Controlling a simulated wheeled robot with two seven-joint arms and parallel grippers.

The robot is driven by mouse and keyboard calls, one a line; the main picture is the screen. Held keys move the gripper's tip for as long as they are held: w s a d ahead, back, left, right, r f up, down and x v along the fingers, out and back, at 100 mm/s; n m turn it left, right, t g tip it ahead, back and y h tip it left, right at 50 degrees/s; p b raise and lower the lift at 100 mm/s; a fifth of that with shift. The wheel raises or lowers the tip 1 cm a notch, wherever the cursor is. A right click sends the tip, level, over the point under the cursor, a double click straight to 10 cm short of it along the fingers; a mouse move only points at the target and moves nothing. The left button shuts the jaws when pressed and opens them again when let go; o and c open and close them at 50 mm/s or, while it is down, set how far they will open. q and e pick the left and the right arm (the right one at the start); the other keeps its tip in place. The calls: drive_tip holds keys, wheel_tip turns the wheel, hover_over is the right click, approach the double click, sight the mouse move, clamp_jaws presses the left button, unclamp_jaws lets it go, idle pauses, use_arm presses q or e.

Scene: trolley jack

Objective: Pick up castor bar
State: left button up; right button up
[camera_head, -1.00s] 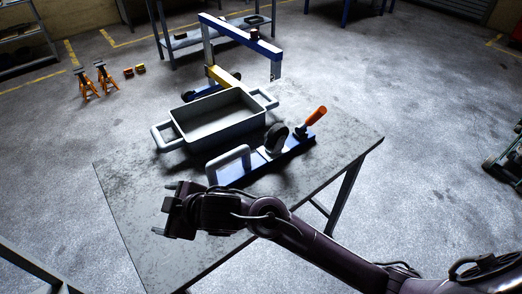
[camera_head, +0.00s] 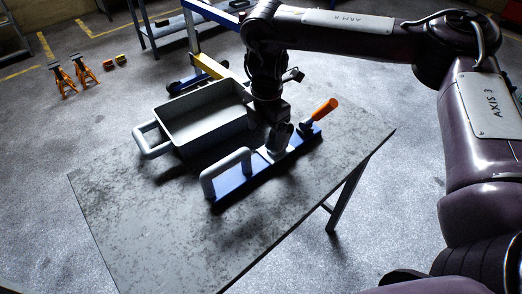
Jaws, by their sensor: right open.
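The castor bar (camera_head: 232,180) is a blue bar lying on the dark metal table (camera_head: 150,235). It has a grey loop handle at its left end, a dark castor near its middle and an orange grip at its right end. My right gripper (camera_head: 273,118) points down from above, just over the castor, and is open. Its fingers are dark and partly hide the castor, so I cannot tell whether they touch it. My left gripper is out of view.
A grey open tray (camera_head: 176,143) with side handles sits behind the bar, close to my right gripper. Behind it stands a blue and yellow frame (camera_head: 212,68). Orange jack stands (camera_head: 83,72) are on the floor. The table's near part is clear.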

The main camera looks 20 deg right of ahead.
sight(264, 158)
drive_tip(key=shift+d+f+b, duration=0.15)
drive_tip(key=shift+f+b, duration=0.1)
drive_tip(key=shift+f, duration=0.3)
drive_tip(key=shift+d+f+b, duration=0.15)
drive_tip(key=shift+f+b, duration=0.1)
drive_tip(key=shift+f, duration=0.3)
drive_tip(key=shift+f+b, duration=0.35)
drive_tip(key=shift+f, duration=0.15)
drive_tip(key=shift+a+f, duration=0.1)
drive_tip(key=shift+f, duration=0.25)
wheel_tip(264, 158, down, 3)
drive_tip(key=shift+w+b, duration=0.15)
drive_tip(key=shift+b, duration=0.35)
drive_tip(key=f, duration=0.2)
drive_tip(key=shift+w+a+f+b, duration=0.1)
drive_tip(key=shift+w+f+b, duration=0.1)
drive_tip(key=shift+f+b, duration=0.15)
drive_tip(key=shift+f, duration=0.45)
drive_tip(key=shift+r, duration=0.1)
clamp_jaws()
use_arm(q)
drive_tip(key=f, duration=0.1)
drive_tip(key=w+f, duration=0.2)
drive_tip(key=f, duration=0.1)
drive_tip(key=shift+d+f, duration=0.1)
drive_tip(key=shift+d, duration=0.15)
use_arm(e)
drive_tip(key=shift+w, duration=0.1)
